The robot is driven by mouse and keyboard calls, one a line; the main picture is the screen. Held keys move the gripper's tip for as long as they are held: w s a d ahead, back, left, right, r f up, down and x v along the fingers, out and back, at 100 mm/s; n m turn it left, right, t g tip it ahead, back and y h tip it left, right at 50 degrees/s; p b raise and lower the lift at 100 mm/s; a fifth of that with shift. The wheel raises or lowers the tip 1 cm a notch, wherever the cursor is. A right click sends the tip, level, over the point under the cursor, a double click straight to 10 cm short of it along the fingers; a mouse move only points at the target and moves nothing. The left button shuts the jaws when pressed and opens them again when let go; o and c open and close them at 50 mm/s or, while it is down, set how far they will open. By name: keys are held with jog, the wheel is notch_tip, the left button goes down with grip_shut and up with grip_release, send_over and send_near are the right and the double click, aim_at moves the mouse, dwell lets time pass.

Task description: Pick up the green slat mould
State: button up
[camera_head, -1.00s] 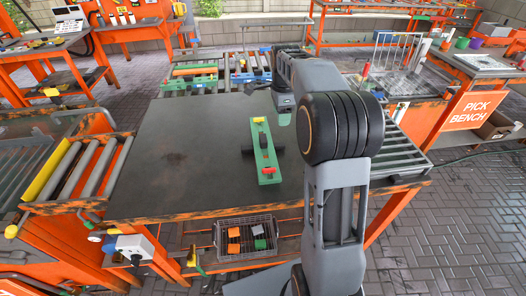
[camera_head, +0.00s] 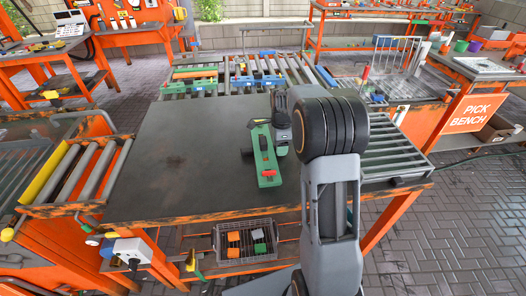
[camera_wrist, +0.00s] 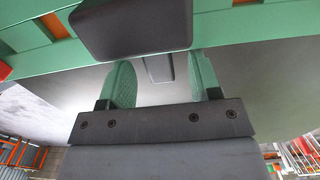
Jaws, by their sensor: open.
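The green slat mould (camera_head: 268,168) lies on the dark bench top, a long narrow piece with a red part near its front end and a black crosspiece (camera_head: 246,153). My gripper (camera_head: 281,146) is at its right side, low over the bench; its arm hides part of that side. In the wrist view the mould (camera_wrist: 245,22) runs across the top, with a dark block (camera_wrist: 130,25) in front of it. There my gripper (camera_wrist: 160,65) shows two green fingers apart, with nothing held between them, their tips close to the mould and the block.
The dark bench top (camera_head: 185,150) is clear to the left of the mould. Rollers with a green mould (camera_head: 195,74) and a blue mould (camera_head: 258,80) stand behind it. A wire basket (camera_head: 246,257) with coloured blocks sits below the front edge. More rollers (camera_head: 395,155) lie to the right.

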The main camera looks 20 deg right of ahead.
jog(key=shift+f, duration=0.5)
jog(key=shift+c, duration=0.3)
grip_shut()
jog(key=shift+r, duration=0.1)
